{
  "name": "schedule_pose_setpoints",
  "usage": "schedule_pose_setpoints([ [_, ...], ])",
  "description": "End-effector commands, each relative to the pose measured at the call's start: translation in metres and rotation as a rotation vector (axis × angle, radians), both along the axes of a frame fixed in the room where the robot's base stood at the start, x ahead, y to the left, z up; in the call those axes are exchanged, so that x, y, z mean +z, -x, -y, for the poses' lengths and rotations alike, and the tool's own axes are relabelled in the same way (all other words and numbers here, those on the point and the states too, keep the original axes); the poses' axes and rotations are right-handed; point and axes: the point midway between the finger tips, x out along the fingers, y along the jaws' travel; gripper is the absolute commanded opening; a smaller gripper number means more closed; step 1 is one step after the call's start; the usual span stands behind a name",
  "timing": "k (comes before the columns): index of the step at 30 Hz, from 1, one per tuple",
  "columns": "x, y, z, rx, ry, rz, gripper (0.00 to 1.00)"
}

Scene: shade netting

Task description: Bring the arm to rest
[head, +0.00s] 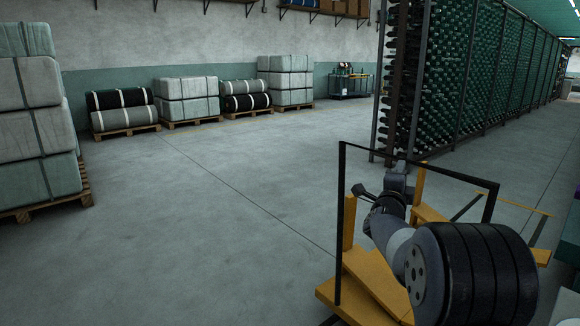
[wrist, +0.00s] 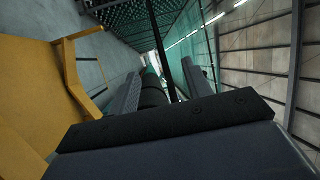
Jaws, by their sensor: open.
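My arm shows at the lower right of the head view, folded low with a large black ribbed joint close to the camera. My gripper (wrist: 160,82) shows in the wrist view with its two grey fingers apart, one on each side of the middle. A dark cylinder with a green part (wrist: 153,92) appears between the fingers; I cannot tell whether it is between them or beyond them. In the head view the arm's far end is small and partly hidden by its own links.
A yellow structure with a black rail (head: 342,225) stands close around the arm. A tall rack of green bobbins (head: 480,75) is behind it. Wrapped bales (head: 40,130) stand at left, pallets with rolls (head: 122,108) and bales (head: 188,98) along the wall. The middle floor is clear.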

Motion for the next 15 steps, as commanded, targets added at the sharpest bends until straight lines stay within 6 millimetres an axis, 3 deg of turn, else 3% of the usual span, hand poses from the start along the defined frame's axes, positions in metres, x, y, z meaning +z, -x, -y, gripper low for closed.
schedule_pose_setpoints([
  [15, 0.013, -0.058, 0.035, 0.000, 0.000, 0.002, 0.47],
])
